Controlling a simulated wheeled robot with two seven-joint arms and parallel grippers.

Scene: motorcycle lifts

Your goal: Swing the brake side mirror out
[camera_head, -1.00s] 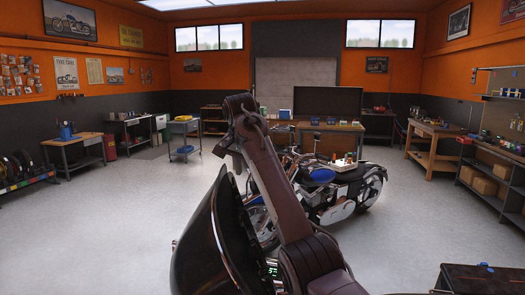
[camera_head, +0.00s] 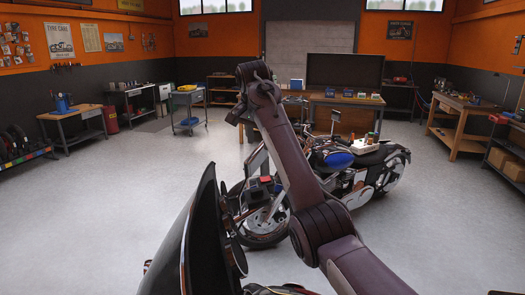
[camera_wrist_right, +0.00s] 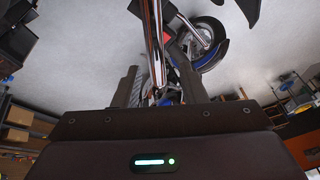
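A motorcycle with a blue tank (camera_head: 337,159) stands on the floor ahead, partly behind my right arm. A small grey mirror-like plate (camera_head: 335,115) rises above its tank; I cannot tell if this is the brake side mirror. A glossy black motorcycle fairing (camera_head: 190,240) fills the lower left of the head view, very close. My right gripper (camera_head: 236,114) is raised above the fairing in the head view. In the right wrist view its two fingers (camera_wrist_right: 158,88) are apart, with a chrome tube and a wheel visible beyond them. I see no held thing. My left gripper is not in view.
A long bench (camera_head: 335,99) stands behind the motorcycle. A wooden bench (camera_head: 457,125) and shelves line the right. The pale floor (camera_head: 110,190) at left is clear.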

